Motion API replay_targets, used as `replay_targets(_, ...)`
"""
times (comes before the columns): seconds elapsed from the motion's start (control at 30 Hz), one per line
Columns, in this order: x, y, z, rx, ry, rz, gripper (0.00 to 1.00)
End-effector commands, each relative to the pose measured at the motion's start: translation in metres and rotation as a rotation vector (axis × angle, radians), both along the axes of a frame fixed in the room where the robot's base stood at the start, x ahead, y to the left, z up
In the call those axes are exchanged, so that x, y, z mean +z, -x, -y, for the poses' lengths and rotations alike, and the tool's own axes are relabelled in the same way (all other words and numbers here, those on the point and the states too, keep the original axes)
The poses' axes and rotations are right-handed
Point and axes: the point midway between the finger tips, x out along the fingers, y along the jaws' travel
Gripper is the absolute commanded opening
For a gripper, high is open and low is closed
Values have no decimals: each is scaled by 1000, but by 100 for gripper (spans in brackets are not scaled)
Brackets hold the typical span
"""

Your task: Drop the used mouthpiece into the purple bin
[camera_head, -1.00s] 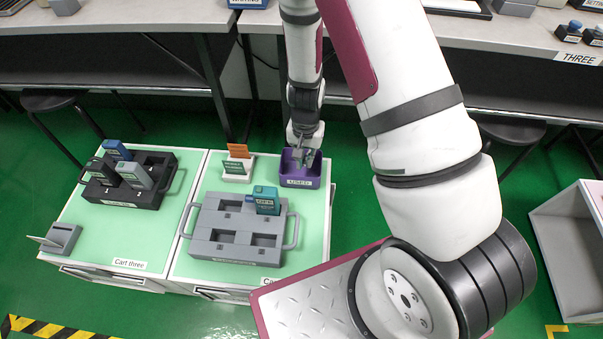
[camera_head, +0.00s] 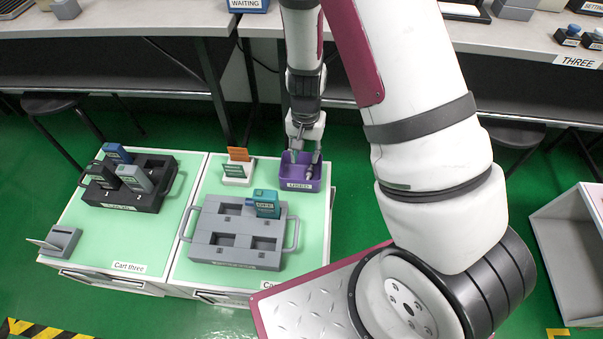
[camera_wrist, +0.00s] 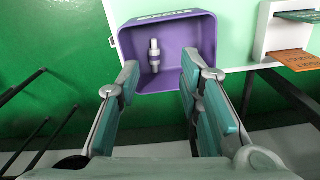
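The purple bin (camera_head: 287,172) stands at the back right of the right cart, its labelled side facing front. It also shows in the wrist view (camera_wrist: 195,35). The mouthpiece (camera_wrist: 154,56), a small pale cylinder with a darker band, appears inside the bin in the wrist view, clear of both fingers. I cannot tell whether it is resting on the bottom. My gripper (camera_wrist: 160,70) is open and empty, its two fingers spread at the bin's edge. In the head view my gripper (camera_head: 303,155) points down over the bin and partly hides its inside.
A grey dock (camera_head: 222,240) with a teal tester (camera_head: 266,203) stands in front of the bin. A white card holder (camera_head: 237,173) is left of it. A black dock (camera_head: 125,200) with several testers sits on the left cart. A long bench (camera_head: 400,45) runs behind.

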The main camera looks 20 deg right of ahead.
Motion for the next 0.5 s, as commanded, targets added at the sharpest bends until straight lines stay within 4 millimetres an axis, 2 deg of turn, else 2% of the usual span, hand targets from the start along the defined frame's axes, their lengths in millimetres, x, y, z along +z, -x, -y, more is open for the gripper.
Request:
replay_targets(0.1,27,-2,-1,2,0,6,34)
replay_targets(0.23,50,-1,-1,2,-1,4,34)
replay_targets(0.5,76,0,0,-1,0,1,34)
